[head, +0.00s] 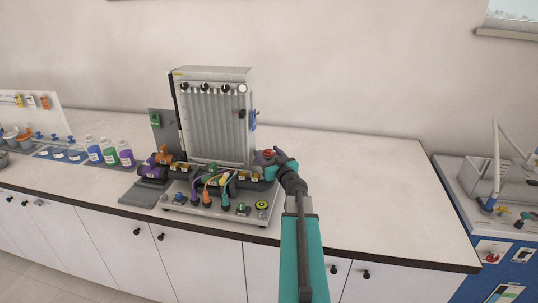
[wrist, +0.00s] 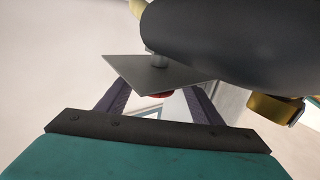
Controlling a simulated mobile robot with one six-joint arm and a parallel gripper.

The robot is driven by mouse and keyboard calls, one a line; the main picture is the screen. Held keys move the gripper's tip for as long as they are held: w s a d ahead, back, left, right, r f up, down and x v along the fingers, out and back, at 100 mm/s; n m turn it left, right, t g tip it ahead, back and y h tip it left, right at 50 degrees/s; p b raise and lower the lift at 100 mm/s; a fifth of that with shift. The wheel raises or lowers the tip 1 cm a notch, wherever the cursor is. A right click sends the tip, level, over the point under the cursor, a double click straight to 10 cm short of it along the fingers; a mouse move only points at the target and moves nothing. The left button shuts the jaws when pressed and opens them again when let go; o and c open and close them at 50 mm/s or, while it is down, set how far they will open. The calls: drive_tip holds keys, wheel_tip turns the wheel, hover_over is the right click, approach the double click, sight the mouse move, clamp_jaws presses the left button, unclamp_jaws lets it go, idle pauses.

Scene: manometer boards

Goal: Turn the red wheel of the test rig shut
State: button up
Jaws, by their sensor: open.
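The test rig (head: 213,115) stands on the counter, with an upright tube board behind a base of pipes and coloured hoses. The red wheel (head: 269,153) is at the right side of the rig in the head view. My gripper (head: 277,162) is right at it, coming from the front right. In the wrist view my gripper (wrist: 158,88) is open, its two dark fingers apart. A sliver of the red wheel (wrist: 153,95) shows between them, mostly hidden by a grey plate (wrist: 150,72). I cannot tell whether the fingers touch the wheel.
A dark cylinder (wrist: 225,38) and a brass fitting (wrist: 275,107) are close to the fingers in the wrist view. Coloured bottles (head: 109,151) stand left of the rig. The counter (head: 365,185) is clear to the right. A blue bench (head: 500,235) stands at far right.

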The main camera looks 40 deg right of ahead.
drive_tip(key=shift+s+d, duration=0.1)
drive_tip(key=shift+c, duration=0.9)
drive_tip(key=shift+d, duration=0.15)
drive_tip(key=c, duration=0.7)
drive_tip(key=shift+s, duration=0.3)
drive_tip(key=shift+c, duration=0.9)
drive_tip(key=shift+w, duration=0.2)
drive_tip(key=shift+m+g+h+b, duration=0.5)
drive_tip(key=shift+m+h+b, duration=0.4)
drive_tip(key=shift+h+b, duration=0.4)
drive_tip(key=m+g+h+b, duration=0.1)
drive_tip(key=b, duration=0.2)
drive_tip(key=shift+d+h+b, duration=0.1)
drive_tip(key=shift+h+b, duration=0.3)
